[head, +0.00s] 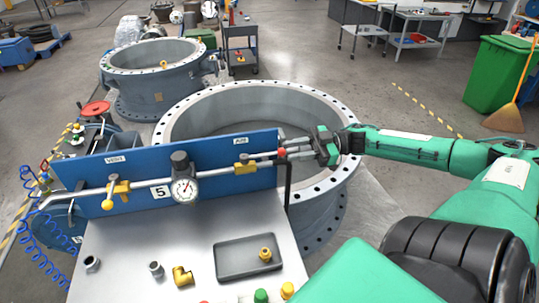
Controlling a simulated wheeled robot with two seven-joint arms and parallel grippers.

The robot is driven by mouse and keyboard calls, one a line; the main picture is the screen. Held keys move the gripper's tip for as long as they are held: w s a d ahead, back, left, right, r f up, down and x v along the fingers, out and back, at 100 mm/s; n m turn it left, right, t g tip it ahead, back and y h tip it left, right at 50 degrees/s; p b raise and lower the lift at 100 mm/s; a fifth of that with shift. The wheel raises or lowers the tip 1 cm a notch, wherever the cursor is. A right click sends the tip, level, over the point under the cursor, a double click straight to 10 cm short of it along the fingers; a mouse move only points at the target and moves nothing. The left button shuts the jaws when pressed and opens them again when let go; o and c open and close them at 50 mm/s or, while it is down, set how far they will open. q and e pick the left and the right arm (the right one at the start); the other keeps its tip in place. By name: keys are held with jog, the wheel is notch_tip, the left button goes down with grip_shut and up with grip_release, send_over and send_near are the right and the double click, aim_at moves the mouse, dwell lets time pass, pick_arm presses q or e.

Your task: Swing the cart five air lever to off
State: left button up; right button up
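The blue panel (205,173) of the cart marked 5 stands on a grey cart top and carries a pipe with a round gauge (184,190). The label AIR (240,141) is near the panel's right end. Below it is the air valve's yellow body (244,167), with a small red part (282,153) to its right. My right gripper (290,149) reaches in from the right with its fingertips at the red part. Whether it grips anything is too small to tell, and the fingers partly hide the lever. My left gripper does not show.
A second yellow valve (118,189) is under the left label. A grey tray (247,258) and loose fittings lie on the cart top in front. A large flanged ring (325,215) stands close behind the panel, under my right forearm. Blue coiled hose (42,255) hangs at the left.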

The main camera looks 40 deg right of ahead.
aim_at(280, 153)
jog(key=shift+b+x, duration=0.8)
jog(key=shift+x, duration=2.8)
grip_shut()
